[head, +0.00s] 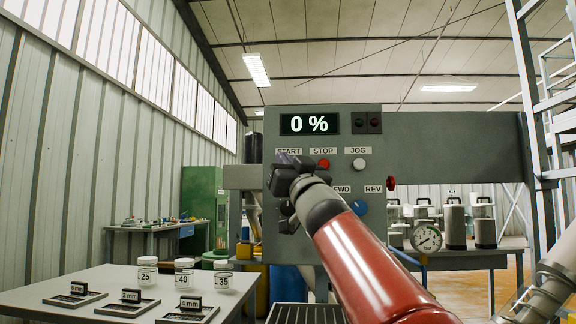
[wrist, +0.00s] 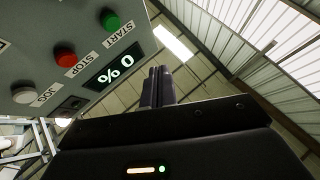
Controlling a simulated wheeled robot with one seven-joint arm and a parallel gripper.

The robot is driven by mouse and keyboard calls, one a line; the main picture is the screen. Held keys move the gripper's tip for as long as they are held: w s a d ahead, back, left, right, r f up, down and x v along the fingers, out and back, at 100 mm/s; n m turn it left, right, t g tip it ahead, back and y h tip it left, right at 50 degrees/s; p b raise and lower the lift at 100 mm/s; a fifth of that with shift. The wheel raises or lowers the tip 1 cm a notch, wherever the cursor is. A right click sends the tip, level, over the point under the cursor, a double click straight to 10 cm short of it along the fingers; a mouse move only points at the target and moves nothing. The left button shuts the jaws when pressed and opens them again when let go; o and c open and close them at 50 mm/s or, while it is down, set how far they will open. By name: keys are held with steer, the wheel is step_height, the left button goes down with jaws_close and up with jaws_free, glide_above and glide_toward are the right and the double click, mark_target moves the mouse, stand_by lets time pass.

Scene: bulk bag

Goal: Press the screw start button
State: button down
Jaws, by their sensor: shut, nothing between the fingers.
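The green START button (wrist: 110,18) shows in the wrist view at the top, on the grey control panel (wrist: 105,45). In the head view my gripper hides it, below the START label (head: 288,151). My gripper (head: 284,160) is in front of the panel's left side, and its fingers (wrist: 158,73) are shut with nothing between them. In the wrist view the fingertips are apart from the green button, to its right and below it in the picture. The panel display (head: 309,124) reads 0 %.
The red STOP button (head: 323,163) and white JOG button (head: 359,163) are right of START. A blue FWD/REV knob (head: 360,207) is below, and a red knob (head: 391,183) is at the panel's right edge. A table (head: 60,290) with jars and sieves stands at lower left.

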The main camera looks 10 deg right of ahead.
steer(key=w+d+p, duration=0.2)
steer(key=w+p, duration=0.1)
steer(key=w, duration=0.5)
steer(key=shift+d, duration=0.35)
steer(key=shift+w, duration=0.1)
stand_by(1.6)
steer(key=shift+w+d, duration=0.15)
steer(key=shift+w, duration=0.2)
steer(key=shift+w+d, duration=0.15)
steer(key=shift+w, duration=0.35)
stand_by(0.6)
steer(key=shift+s, duration=0.1)
steer(key=shift+s+a, duration=0.3)
steer(key=shift+s, duration=0.5)
steer(key=shift+b, duration=0.3)
